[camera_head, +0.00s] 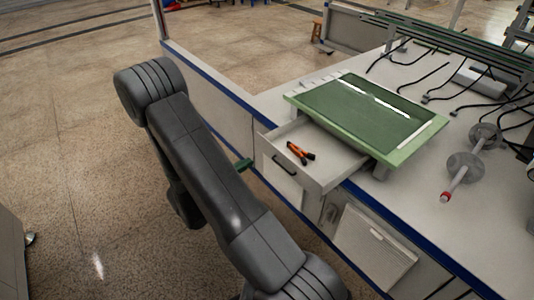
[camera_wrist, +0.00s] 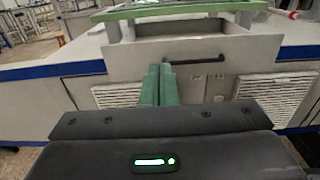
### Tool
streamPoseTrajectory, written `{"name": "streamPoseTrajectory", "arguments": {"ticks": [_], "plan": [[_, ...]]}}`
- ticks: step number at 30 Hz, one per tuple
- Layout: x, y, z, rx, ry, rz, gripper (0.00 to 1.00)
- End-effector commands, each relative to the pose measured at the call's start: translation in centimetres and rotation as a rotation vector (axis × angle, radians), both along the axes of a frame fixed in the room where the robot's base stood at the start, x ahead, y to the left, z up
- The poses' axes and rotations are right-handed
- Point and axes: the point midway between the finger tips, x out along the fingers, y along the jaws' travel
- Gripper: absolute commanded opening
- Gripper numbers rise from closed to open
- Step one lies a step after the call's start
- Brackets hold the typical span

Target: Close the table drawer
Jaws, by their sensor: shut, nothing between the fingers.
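The table drawer (camera_head: 309,168) stands pulled out from the table (camera_head: 471,236), with an orange and black tool (camera_head: 299,153) lying inside. Its pale front with a dark bar handle (camera_head: 284,165) faces my arm. In the wrist view the drawer front (camera_wrist: 228,50) and handle (camera_wrist: 196,61) are straight ahead. My gripper (camera_wrist: 158,70) has green fingers, shut together and empty, pointing at the drawer front just left of the handle's middle. The fingertips overlap the handle's left end in this view; I cannot tell whether they touch the front. In the head view a green fingertip (camera_head: 243,164) shows left of the drawer.
A green-topped board (camera_head: 362,112) rests on the table above the drawer. A metal dumbbell-like part (camera_head: 464,167) and black bent rods (camera_head: 424,82) lie at the right. A vented panel (camera_head: 373,249) is below the tabletop.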

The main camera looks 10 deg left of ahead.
Motion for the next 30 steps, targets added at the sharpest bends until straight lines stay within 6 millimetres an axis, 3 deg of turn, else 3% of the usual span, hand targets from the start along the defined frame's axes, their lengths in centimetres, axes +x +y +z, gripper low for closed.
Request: {"name": "streamPoseTrajectory", "arguments": {"ticks": [15, 30], "plan": [[5.9, -4.7, -0.1, 0.003, -0.001, -0.004, 0.00], [7.2, -5.6, 0.0, 0.002, 0.000, -0.001, 0.00]]}}
